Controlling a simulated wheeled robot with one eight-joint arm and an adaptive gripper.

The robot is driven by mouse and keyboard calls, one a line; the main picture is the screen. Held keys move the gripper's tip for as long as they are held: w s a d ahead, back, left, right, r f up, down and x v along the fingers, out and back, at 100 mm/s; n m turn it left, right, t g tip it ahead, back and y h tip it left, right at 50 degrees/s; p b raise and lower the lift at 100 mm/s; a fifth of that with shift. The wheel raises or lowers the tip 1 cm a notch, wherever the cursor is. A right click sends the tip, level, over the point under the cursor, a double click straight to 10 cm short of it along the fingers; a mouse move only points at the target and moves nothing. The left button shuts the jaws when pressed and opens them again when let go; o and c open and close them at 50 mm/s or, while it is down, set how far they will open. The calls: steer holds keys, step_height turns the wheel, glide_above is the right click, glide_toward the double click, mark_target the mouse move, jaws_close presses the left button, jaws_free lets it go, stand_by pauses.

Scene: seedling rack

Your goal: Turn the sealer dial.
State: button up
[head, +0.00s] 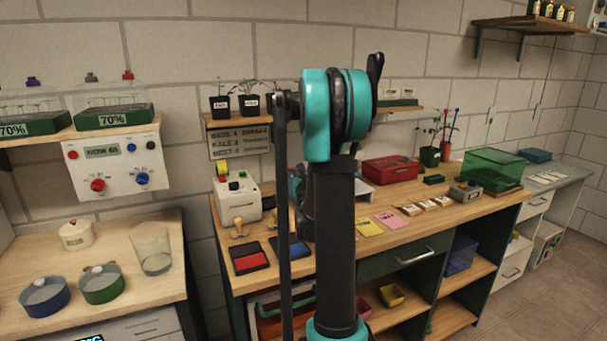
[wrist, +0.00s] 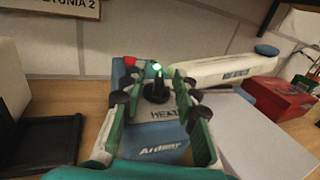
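The sealer shows in the wrist view as a blue body (wrist: 158,148) with a long pale bar (wrist: 222,67) reaching back to the right. Its black dial (wrist: 157,88) stands upright above a partly hidden "HEAT" label, with a green spot near its top. My gripper (wrist: 153,86) is open, one finger to the left of the dial and one to the right. Gaps seem to show on both sides, but I cannot tell whether either finger touches it. In the head view my arm hides my gripper and most of the sealer.
A white machine (head: 237,199) stands left of the sealer, with red (head: 251,262) and blue pads in front. A red box (head: 390,170), yellow and pink notes and a green crate (head: 491,168) lie to the right. A shelf with seedling pots (head: 248,104) hangs behind.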

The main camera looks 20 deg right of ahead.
steer(key=v, duration=1.1)
